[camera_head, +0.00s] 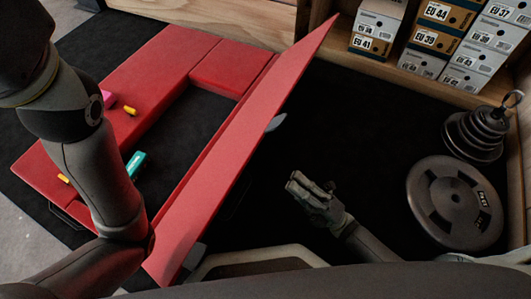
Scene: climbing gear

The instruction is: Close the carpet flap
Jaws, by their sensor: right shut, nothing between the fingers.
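The red carpet flap (250,140) stands up at a steep tilt, running from the lower middle to the upper right of the head view. To its left lies the red carpet (150,63) with a dark rectangular opening (187,130) beside the flap. My right gripper (293,183) is right of the flap, over the black floor, apart from it. Its fingers are shut with nothing between them. My left arm (85,140) comes down across the left side of the carpet. Its gripper is not visible.
A teal block (135,164) lies at the opening's left edge, with small yellow (130,111) and pink (109,98) pieces on the carpet. Weight plates (455,203) and a stacked weight (477,132) stand at right. Shoe boxes (440,30) fill a wooden shelf behind.

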